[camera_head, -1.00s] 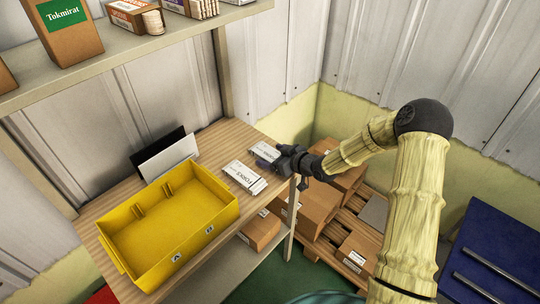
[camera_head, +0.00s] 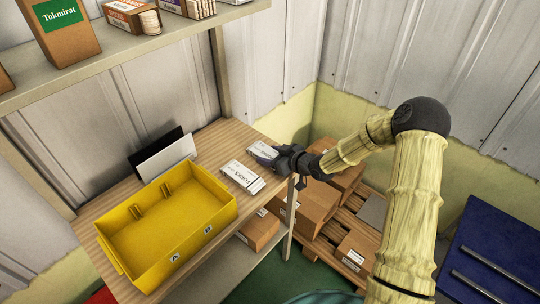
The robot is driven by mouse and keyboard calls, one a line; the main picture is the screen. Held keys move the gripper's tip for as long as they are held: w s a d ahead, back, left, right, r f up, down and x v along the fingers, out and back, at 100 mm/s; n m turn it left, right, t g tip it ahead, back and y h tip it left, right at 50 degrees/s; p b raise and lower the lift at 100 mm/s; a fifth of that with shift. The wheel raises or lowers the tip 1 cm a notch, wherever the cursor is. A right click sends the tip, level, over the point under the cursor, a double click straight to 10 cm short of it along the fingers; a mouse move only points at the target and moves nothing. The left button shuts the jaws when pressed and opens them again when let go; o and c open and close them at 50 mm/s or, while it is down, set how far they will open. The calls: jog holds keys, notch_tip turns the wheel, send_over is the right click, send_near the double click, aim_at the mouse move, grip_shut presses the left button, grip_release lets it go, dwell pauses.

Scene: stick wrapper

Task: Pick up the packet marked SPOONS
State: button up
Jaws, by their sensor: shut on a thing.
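A white packet (camera_head: 262,150) is at the right end of the wooden shelf, with its right end between my gripper's fingers. Its lettering is too small to read in this view. My dark gripper (camera_head: 274,157) reaches in from the right and is shut on this packet. I cannot tell whether the packet is clear of the board. A second white packet, marked FORKS (camera_head: 242,177), lies flat on the shelf, just in front and to the left of the held packet.
A yellow bin (camera_head: 122,262) stands on the wooden shelf (camera_head: 212,137) at left. A white panel and a black panel lean behind it. An upper shelf (camera_head: 110,62) with boxes runs above. A shelf post (camera_head: 290,215) stands below my gripper. Cardboard boxes (camera_head: 318,205) lie on pallets at right.

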aim_at(271, 155)
notch_tip(271, 155, up, 10)
jog(key=shift+f, duration=0.1)
